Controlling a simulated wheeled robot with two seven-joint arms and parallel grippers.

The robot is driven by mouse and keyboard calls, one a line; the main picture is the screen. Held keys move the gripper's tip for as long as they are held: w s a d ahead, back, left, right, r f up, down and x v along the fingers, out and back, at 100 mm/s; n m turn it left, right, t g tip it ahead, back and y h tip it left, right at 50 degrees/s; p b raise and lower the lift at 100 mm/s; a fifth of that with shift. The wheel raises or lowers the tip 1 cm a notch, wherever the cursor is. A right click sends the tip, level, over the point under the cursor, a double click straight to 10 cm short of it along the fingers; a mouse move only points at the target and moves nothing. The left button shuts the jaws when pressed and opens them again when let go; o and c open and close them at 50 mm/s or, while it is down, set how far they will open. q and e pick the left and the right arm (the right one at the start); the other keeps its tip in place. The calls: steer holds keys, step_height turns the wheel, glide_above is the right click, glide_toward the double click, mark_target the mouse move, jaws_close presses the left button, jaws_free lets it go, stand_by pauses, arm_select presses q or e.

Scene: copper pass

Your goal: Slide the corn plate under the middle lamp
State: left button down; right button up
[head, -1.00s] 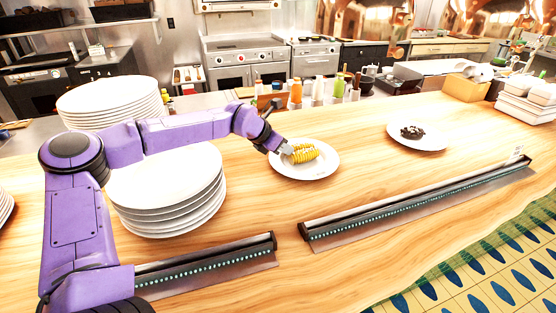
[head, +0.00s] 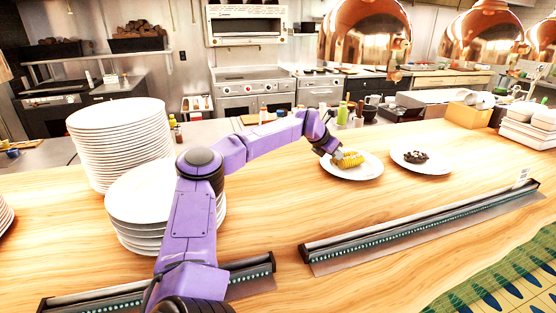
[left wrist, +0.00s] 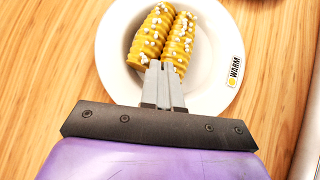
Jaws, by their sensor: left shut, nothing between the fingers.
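The corn plate (head: 368,171) is a white round plate with two pieces of yellow corn (head: 350,159) on it, resting on the wooden counter. My left gripper (head: 337,155) is shut and empty, its tips over the plate at the corn's left side. In the left wrist view the shut fingers (left wrist: 163,68) reach over the plate's rim (left wrist: 108,60) to the near ends of the corn (left wrist: 165,38); contact is hard to tell. Three copper lamps hang above; the middle lamp (head: 486,38) is right of the corn plate in the picture. My right gripper is not seen.
A white plate (head: 437,165) with dark food (head: 416,156) stands close to the corn plate's right. Plate stacks (head: 120,140) stand left. A long dark rail (head: 420,218) runs along the front. A cardboard box (head: 468,116) stands at the back right.

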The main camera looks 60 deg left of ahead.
arm_select(q)
steer(key=shift+f, duration=0.15)
steer(key=p+v, duration=0.8)
steer(key=v, duration=0.3)
steer(key=s+d+r+b, duration=0.1)
steer(key=s+d+b, duration=0.2)
steer(key=d, duration=0.9)
steer(key=shift+d+r+b, duration=0.2)
steer(key=shift+d+b, duration=0.1)
steer(key=shift+d, duration=0.1)
